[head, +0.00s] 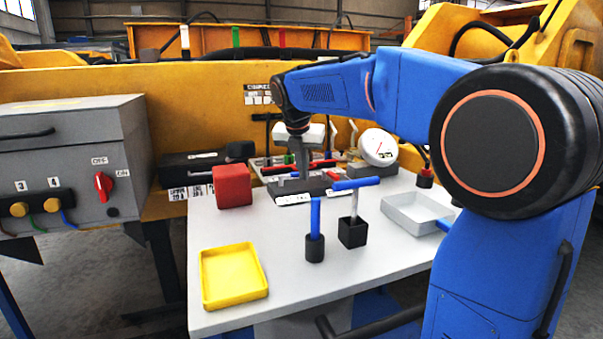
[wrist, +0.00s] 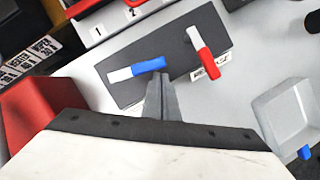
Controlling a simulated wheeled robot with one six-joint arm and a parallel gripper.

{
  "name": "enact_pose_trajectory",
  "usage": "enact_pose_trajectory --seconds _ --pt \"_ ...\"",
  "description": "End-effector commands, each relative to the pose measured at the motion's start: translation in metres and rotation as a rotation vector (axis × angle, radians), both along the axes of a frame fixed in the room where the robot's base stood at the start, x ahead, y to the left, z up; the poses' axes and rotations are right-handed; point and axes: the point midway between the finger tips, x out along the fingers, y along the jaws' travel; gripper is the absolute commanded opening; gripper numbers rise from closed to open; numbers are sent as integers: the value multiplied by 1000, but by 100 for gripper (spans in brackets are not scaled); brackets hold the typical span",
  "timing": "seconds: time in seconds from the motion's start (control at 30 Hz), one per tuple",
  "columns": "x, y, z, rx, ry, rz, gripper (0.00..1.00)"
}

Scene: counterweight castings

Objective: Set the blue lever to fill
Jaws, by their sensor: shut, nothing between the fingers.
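The blue lever (wrist: 148,66) shows in the wrist view, a white bar with a blue end, lying nearly level across a dark base plate (wrist: 125,88). A red-ended lever (wrist: 206,60) is to its right on the same plate, beside a partly hidden label. My gripper (wrist: 163,80) is shut and empty, its fingertips at the right end of the blue lever; I cannot tell whether they touch it. In the head view my gripper (head: 304,175) points down over the dark plate (head: 322,187). The blue lever's own label is not visible.
A red block (head: 233,186) stands left of the plate. A yellow tray (head: 206,290) lies at the front left, a grey tray (head: 397,218) at the right. A round gauge (head: 378,147) is behind. The front right table is clear.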

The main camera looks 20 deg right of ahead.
Motion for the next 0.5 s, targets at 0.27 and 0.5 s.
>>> enact_pose_trajectory --seconds 0.27,0.5 --pt "5 -4 0 -1 1 0 0" --pt "6 -5 0 -2 -1 -1 0"
